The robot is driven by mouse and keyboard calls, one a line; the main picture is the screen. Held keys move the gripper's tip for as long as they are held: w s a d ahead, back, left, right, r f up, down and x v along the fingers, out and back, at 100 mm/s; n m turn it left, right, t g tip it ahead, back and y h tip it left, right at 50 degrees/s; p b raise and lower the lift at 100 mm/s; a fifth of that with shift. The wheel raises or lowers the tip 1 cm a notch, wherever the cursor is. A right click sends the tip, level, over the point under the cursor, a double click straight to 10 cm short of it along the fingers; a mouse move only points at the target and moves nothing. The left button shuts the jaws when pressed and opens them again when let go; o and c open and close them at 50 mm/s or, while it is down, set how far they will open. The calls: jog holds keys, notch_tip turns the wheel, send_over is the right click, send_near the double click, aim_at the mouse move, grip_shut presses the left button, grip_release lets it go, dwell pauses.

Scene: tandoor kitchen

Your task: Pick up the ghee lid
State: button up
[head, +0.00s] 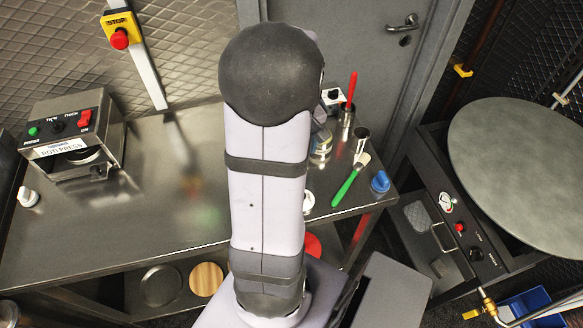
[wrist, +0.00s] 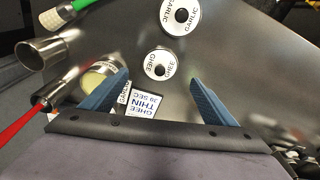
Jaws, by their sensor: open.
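The ghee lid (wrist: 160,65) is a small white disc with a black centre knob and GHEE printed on it. It lies on the steel counter in the wrist view, just beyond and between my fingertips, not held. My gripper (wrist: 160,78) is open, with its two blue fingers apart and nothing gripped. A larger white garlic lid (wrist: 180,14) lies farther off, at the top edge. In the head view my arm hides the gripper, and a white lid (head: 308,201) partly shows beside the arm; I cannot tell which lid.
By the left finger are an open jar (wrist: 97,78) and a GHEE THIN card (wrist: 145,103). Farther left are a metal cup (wrist: 42,54) and a red-handled tool (wrist: 25,127). A green brush (head: 350,181) and blue object (head: 380,181) are near the counter's right edge. The counter right of the lids is clear.

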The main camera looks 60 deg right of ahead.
jog(key=shift+w+d+f+p, duration=0.1)
jog(key=shift+f+p, duration=0.45)
jog(key=shift+f, duration=1.05)
jog(key=shift+w+d+f+p, duration=0.1)
jog(key=shift+f+p, duration=0.4)
jog(key=shift+f, duration=1.05)
jog(key=c, duration=1.1)
jog(key=shift+r, duration=0.1)
notch_tip(320, 180, up, 10)
jog(key=shift+b, duration=0.95)
jog(key=w+d+m+p, duration=0.1)
jog(key=d+m+p, duration=0.1)
jog(key=d, duration=0.4)
jog(key=w+d+r+m+p, duration=0.1)
jog(key=w+d+m+p, duration=0.1)
jog(key=d, duration=0.5)
jog(key=w+d+r+m+p, duration=0.1)
jog(key=w+d+m+p, duration=0.1)
jog(key=d+p, duration=0.2)
jog(key=shift+d+r+m+g+h, duration=0.15)
jog(key=shift+d+m+g+h, duration=0.2)
jog(key=shift+d, duration=0.8)
